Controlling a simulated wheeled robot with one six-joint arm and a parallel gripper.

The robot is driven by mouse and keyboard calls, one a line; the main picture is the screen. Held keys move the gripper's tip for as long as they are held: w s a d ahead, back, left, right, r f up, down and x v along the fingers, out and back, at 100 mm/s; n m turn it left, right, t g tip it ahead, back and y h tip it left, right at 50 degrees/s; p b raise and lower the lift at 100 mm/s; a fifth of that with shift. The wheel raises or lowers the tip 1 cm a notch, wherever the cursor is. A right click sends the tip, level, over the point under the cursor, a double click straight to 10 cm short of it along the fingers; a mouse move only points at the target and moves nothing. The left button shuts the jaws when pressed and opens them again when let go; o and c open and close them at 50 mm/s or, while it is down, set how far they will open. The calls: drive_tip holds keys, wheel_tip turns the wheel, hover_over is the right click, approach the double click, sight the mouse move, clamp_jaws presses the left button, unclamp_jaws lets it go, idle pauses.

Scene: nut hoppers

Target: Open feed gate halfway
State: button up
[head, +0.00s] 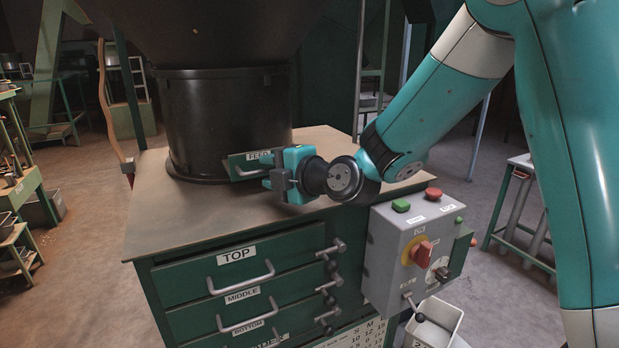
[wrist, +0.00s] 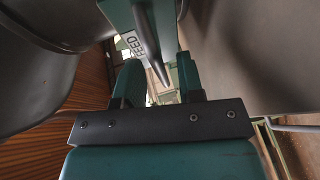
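The feed gate (head: 240,162) is a green plate labelled FEED at the foot of the black hopper (head: 225,115), with a light metal bar handle (head: 249,173). In the head view my gripper (head: 270,172) is at the right end of the gate and hides part of it. In the wrist view the gate's FEED plate (wrist: 132,43) is at the top, and its handle (wrist: 157,66) runs down towards the gap of my gripper (wrist: 161,80). The two green fingers stand apart with a gap between them. I cannot tell whether either touches the handle.
The hopper stands on a cabinet top (head: 215,215) with drawers labelled TOP (head: 235,268), MIDDLE and BOTTOM. A grey control box (head: 415,250) with a red knob and buttons hangs at the right corner. A white bin (head: 440,322) is below it.

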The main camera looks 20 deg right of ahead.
drive_tip(key=b+v, duration=0.8)
drive_tip(key=v, duration=0.8)
drive_tip(key=shift+b, duration=0.3)
drive_tip(key=shift+s, duration=0.1)
drive_tip(key=s+a+f+m+g, duration=0.8)
drive_tip(key=f+g, duration=0.1)
drive_tip(key=f, duration=0.1)
drive_tip(key=s+f+m+g+h, duration=0.3)
drive_tip(key=s+f+m+g, duration=0.1)
drive_tip(key=s+m, duration=0.3)
drive_tip(key=shift+s+d+f+m+g, duration=0.2)
drive_tip(key=shift+s+d+m+g, duration=0.3)
drive_tip(key=shift+s, duration=0.75)
drive_tip(key=shift+a, duration=0.2)
